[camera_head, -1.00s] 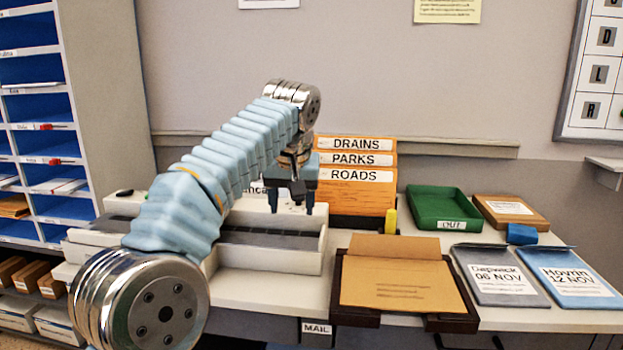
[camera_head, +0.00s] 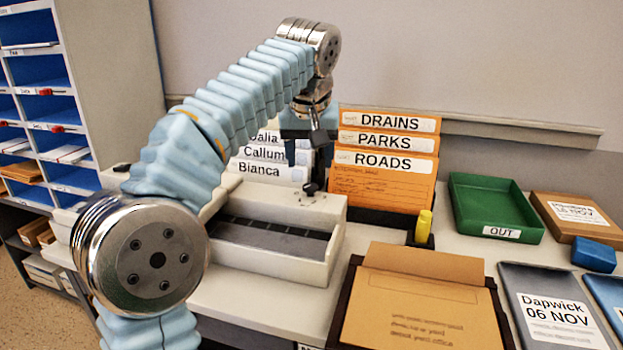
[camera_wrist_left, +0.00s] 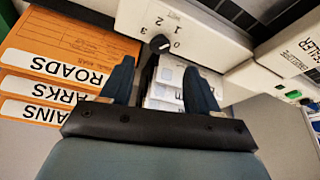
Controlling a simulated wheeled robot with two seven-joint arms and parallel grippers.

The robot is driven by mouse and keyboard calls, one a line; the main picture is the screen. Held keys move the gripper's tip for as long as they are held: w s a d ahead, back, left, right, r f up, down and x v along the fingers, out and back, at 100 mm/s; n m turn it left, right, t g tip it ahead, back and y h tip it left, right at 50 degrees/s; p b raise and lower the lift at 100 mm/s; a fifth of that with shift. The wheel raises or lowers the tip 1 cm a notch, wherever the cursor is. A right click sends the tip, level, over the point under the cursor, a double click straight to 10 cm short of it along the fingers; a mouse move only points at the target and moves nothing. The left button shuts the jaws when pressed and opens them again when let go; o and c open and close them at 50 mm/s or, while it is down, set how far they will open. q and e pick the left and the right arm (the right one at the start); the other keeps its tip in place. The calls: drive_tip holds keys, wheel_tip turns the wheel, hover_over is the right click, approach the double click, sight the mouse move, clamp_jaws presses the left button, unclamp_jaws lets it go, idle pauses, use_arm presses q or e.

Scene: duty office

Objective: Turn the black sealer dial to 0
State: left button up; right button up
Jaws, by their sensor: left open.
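The black dial (camera_wrist_left: 160,43) sits on the white sealer's panel (camera_wrist_left: 195,25), with the numbers 0 to 3 printed around it. Its pointer is too small to read surely. The dial (camera_head: 310,188) also shows in the head view, on top of the white envelope sealer (camera_head: 322,250) at its back right end. My left gripper (camera_head: 304,168) is just above the dial, pointing down. In the left wrist view its open, empty fingers (camera_wrist_left: 159,68) lie either side of the line to the dial, apart from it. My right gripper is not in view.
Orange folders (camera_head: 380,175) stand close right of my left gripper, and white name cards (camera_head: 262,172) close behind it. A yellow marker (camera_head: 424,224) stands in front of the folders. A wooden tray with a brown envelope (camera_head: 420,305) lies right of the sealer; a green tray (camera_head: 490,232) is farther right.

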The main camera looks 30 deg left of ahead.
sight(310, 186)
use_arm(q)
drive_tip(key=b+x, duration=0.1)
drive_tip(key=x, duration=0.6)
drive_tip(key=shift+c, duration=0.4)
drive_tip(key=c, duration=1)
